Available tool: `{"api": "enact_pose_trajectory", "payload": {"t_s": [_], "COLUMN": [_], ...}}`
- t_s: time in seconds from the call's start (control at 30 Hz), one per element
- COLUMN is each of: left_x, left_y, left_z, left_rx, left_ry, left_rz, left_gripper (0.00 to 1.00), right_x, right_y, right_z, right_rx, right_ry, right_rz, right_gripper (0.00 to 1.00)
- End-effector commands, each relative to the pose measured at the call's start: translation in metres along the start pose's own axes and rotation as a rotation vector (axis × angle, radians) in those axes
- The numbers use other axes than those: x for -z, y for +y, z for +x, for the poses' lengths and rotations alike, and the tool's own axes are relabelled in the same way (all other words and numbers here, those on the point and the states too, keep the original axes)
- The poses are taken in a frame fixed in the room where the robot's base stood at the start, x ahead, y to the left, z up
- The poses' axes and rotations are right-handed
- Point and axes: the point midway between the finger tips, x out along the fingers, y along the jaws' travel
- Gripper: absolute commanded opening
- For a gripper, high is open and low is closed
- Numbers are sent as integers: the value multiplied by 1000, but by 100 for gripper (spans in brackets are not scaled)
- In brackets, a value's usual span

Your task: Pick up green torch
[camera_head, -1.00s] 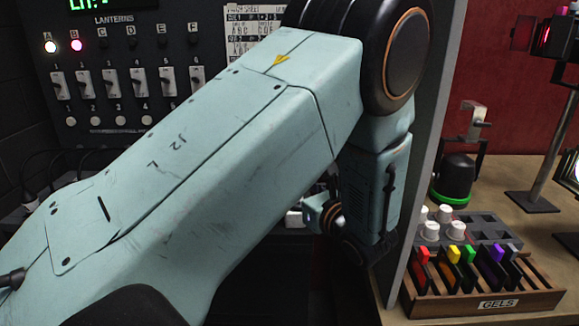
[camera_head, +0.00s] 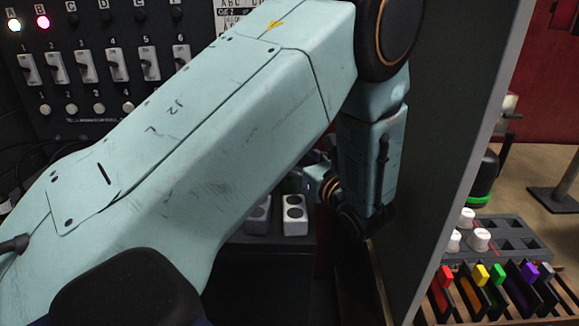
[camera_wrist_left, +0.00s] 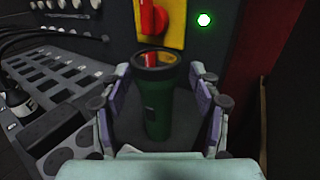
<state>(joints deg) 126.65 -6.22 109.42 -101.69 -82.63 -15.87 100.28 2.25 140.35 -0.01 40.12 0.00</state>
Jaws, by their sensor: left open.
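The green torch (camera_wrist_left: 157,112) stands upright in the left wrist view, with a dark rim around its reddish lens at the top. My left gripper (camera_wrist_left: 160,75) is open, with its fingers on both sides of the torch. Contact between fingers and torch cannot be told. In the head view my left arm covers much of the middle, and its fingers are hidden. A small dark green patch (camera_head: 292,183) shows beside the wrist there; I cannot be sure it is the torch. My right gripper is in neither view.
A grey upright panel (camera_head: 445,130) stands just right of my left wrist. Beyond it are a gel rack (camera_head: 500,300) and a tray with white knobs (camera_head: 510,232). In the wrist view, a red switch on a yellow plate (camera_wrist_left: 172,22) is behind the torch, and a slotted panel (camera_wrist_left: 50,85) lies left.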

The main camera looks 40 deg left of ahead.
Motion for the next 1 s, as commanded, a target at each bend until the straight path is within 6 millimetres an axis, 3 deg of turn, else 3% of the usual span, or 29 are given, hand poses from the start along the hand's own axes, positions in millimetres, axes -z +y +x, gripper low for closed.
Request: {"api": "enact_pose_trajectory", "payload": {"t_s": [0.27,0.6,0.9,1.0], "left_x": [0,0,0,0], "left_y": [2,1,0,0], "left_z": [17,59,65,65], "left_rx": [-2,-2,0,0], "left_ry": [2,1,-1,-1], "left_rz": [0,-2,1,1], "left_gripper": [63,63,63,56], "right_x": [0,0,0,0], "right_y": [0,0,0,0], "right_z": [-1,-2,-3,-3], "right_rx": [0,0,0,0], "right_ry": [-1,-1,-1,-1], "right_rz": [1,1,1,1], "right_gripper": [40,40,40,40]}}
